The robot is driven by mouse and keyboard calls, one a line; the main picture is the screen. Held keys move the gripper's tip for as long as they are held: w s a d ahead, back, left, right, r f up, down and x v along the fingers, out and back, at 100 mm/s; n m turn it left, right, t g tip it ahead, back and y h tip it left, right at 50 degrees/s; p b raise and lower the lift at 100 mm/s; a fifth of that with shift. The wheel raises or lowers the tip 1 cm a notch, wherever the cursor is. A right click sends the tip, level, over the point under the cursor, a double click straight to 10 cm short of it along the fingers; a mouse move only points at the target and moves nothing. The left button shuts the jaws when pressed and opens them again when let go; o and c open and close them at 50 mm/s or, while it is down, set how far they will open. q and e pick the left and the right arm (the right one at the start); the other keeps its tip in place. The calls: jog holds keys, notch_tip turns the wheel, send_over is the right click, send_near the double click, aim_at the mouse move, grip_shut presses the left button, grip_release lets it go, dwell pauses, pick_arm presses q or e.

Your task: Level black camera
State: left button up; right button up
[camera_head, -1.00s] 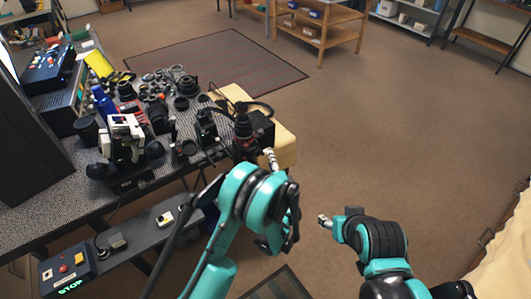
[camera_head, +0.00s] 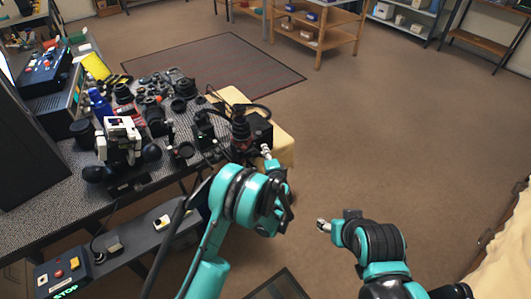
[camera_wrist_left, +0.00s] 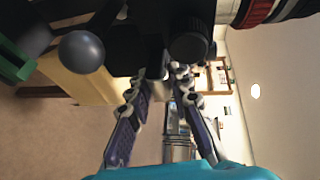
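The black camera (camera_head: 260,127) stands at the right end of the workbench, on the cream-coloured block. A dark lens barrel (camera_head: 240,128) stands beside it. My left gripper (camera_head: 266,152) is at the near side of the camera, just below it. In the left wrist view, its two fingers (camera_wrist_left: 160,76) are apart, with their tips close under dark camera or mount parts. A round black knob (camera_wrist_left: 188,46) is just beyond the right fingertip. Contact cannot be told. My right gripper (camera_head: 322,225) hangs over open floor, away from the camera; its opening is too small to tell.
The workbench (camera_head: 50,208) is crowded with lenses and parts left of the camera. A black-and-white device (camera_head: 122,140) stands near its front. A grey ball-ended knob (camera_wrist_left: 82,52) and a red-ringed lens (camera_wrist_left: 258,12) lie close to my left gripper. Floor to the right is clear.

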pick_arm(q)
grip_shut()
jog(key=shift+r, duration=0.2)
